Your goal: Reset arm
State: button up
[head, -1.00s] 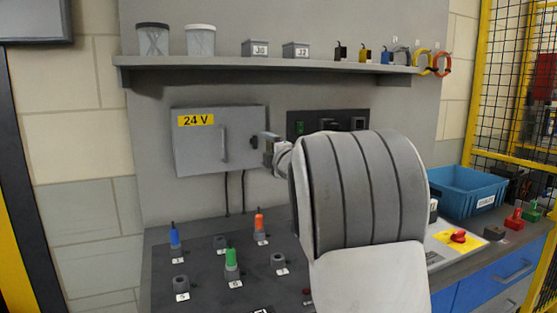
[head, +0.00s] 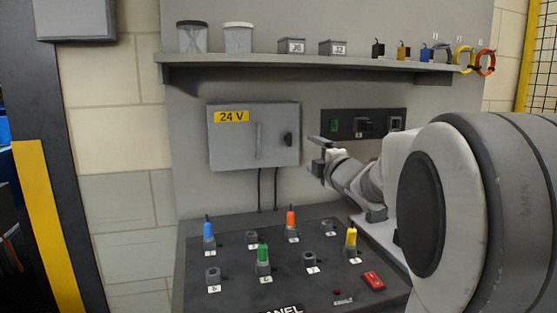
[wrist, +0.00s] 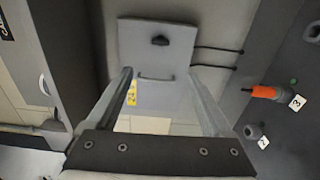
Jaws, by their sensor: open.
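My gripper (head: 322,156) is raised in front of the back wall, right of the grey 24 V box (head: 230,160). It looks empty. In the wrist view the two fingers of my gripper (wrist: 163,85) stand wide apart with nothing between them. The box also shows in the wrist view (wrist: 180,45), beyond the fingers, with its black knob and handle. The box door looks shut. My forearm fills the right of the head view and hides part of the bench.
The dark panel (head: 235,297) below carries blue (head: 208,232), green (head: 263,258), orange (head: 291,222) and yellow (head: 351,240) plugs and several sockets. A shelf (head: 300,63) with jars and small boxes runs above. A switch plate (head: 363,124) is behind my gripper.

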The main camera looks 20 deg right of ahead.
jog(key=s+a+f+m+g, duration=0.4)
jog(key=s+a+f+m, duration=0.15)
jog(key=s, duration=0.55)
jog(key=s+a+f+m+g, duration=0.4)
jog(key=s+f+m, duration=0.2)
jog(key=s, duration=0.5)
jog(key=s+a+f+m+g, duration=0.4)
jog(key=s+a+f+m, duration=0.15)
jog(key=s, duration=0.55)
notch_tip(320, 180, up, 16)
jog(key=s+m+p, duration=0.1)
jog(key=s+p, duration=0.1)
jog(key=p, duration=1.4)
jog(key=shift+f+p, duration=0.15)
jog(key=shift+p, duration=0.2)
